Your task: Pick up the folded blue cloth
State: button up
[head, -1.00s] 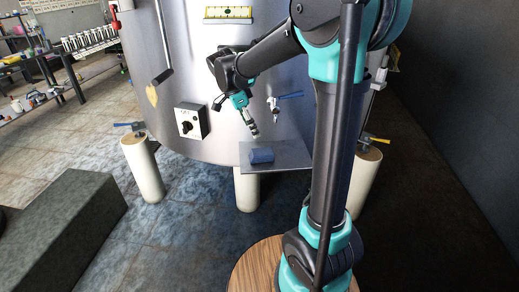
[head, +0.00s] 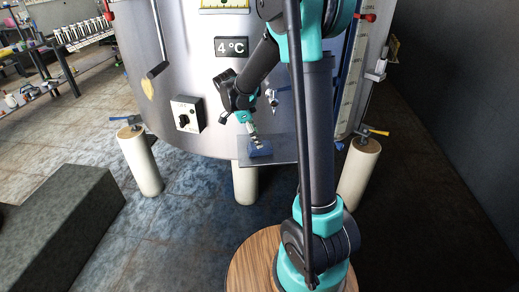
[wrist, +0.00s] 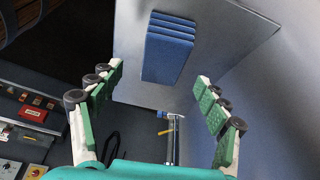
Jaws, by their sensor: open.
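The folded blue cloth (head: 262,150) lies on a grey shelf plate (head: 285,152) at the front of the tank. In the wrist view the cloth (wrist: 168,48) shows its stacked folds on the plate (wrist: 215,30), ahead of the fingers and roughly between their lines. My gripper (head: 256,140) is just above the cloth in the head view, partly covering it. In the wrist view my gripper (wrist: 160,90) has its two green-padded fingers wide apart with nothing between them. I cannot tell from the head view whether a fingertip touches the cloth.
The tank wall (head: 225,75) rises right behind the plate. A control box with a knob (head: 187,114) and a valve (head: 272,98) are on the wall nearby. White tank legs (head: 139,162) stand below. A dark block (head: 70,225) is on the floor at left.

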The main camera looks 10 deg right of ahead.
jog(key=shift+a+x, duration=0.2)
jog(key=shift+x, duration=2.5)
jog(key=shift+w+f, duration=0.2)
jog(key=shift+f, duration=0.1)
jog(key=shift+c, duration=0.4)
jog(key=c, duration=1.1)
notch_tip(320, 180, up, 29)
jog(key=shift+f, duration=0.25)
